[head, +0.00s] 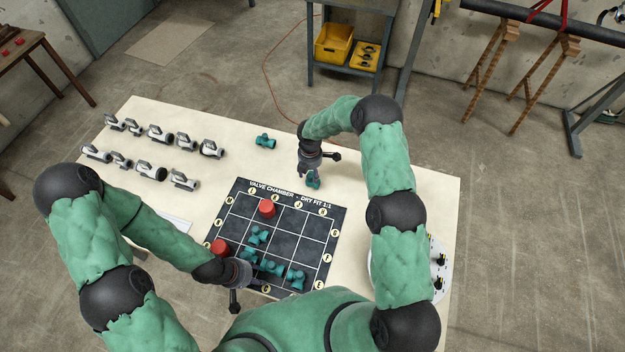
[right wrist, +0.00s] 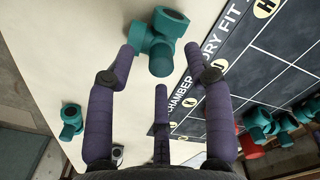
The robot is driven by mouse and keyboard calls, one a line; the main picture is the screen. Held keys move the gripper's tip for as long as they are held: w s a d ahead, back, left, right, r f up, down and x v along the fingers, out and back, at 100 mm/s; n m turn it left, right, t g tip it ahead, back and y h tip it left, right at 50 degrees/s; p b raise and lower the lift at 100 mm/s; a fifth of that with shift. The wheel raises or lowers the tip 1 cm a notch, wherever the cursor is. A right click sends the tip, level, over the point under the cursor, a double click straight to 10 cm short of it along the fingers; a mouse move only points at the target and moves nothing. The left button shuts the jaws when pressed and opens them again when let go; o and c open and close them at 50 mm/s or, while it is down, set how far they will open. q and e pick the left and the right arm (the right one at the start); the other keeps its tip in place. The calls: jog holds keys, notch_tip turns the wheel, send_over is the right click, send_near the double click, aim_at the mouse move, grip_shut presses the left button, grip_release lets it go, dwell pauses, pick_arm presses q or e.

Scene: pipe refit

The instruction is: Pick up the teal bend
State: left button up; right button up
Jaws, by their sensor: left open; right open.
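A teal pipe fitting that looks like the bend (head: 313,181) lies on the pale table just above the black grid board (head: 335,214). In the right wrist view the fitting (right wrist: 158,42) shows large at the fingertips, with openings facing different ways. My right gripper (head: 311,166) is over it, pointing down. Its fingers stand apart on either side of the fitting, with no clear grip on it. Another teal fitting (head: 265,141) lies further up the table, also seen in the right wrist view (right wrist: 71,122). My left gripper (head: 236,288) is open at the board's lower left.
Several teal fittings (head: 271,267) and red parts (head: 267,209) sit on the board. Grey-and-white valves (head: 161,134) stand in rows at the table's left. A round white plate (head: 437,270) with black parts is at the right, partly behind my arm. The table's upper right is clear.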

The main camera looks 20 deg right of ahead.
jog(key=shift+f, duration=0.55)
grip_shut()
jog(key=shift+r, duration=0.1)
